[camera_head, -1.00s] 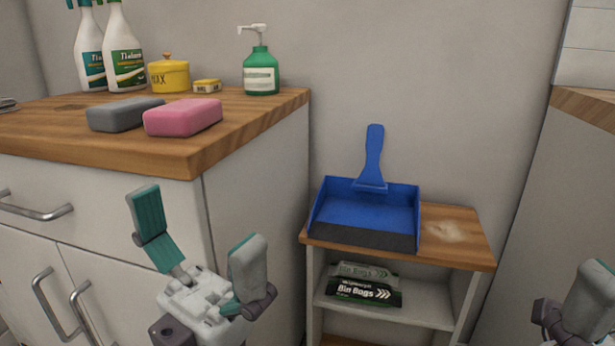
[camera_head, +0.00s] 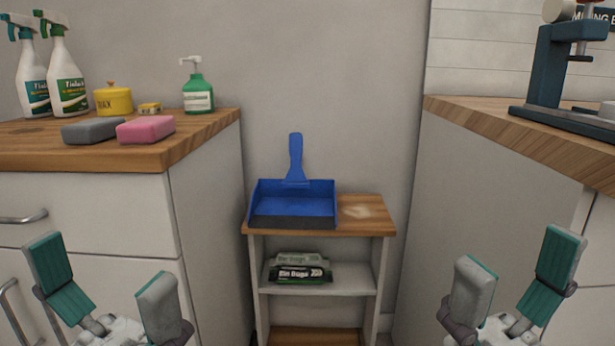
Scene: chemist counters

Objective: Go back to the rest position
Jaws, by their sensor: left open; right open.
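My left gripper (camera_head: 102,285) is open and empty at the lower left, in front of the white cabinet with drawers. My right gripper (camera_head: 512,285) is open and empty at the lower right, in front of the right counter's side. Both grippers point upward, at about the same height in the picture, and touch nothing that I can see. Their bases are cut off by the bottom edge.
A low shelf (camera_head: 372,229) between the counters bears a blue dustpan (camera_head: 310,200), with bin bags (camera_head: 301,273) below. The left counter (camera_head: 203,139) holds sponges, bottles and a yellow pot. The right counter (camera_head: 465,113) bears a dark metal stand (camera_head: 545,75).

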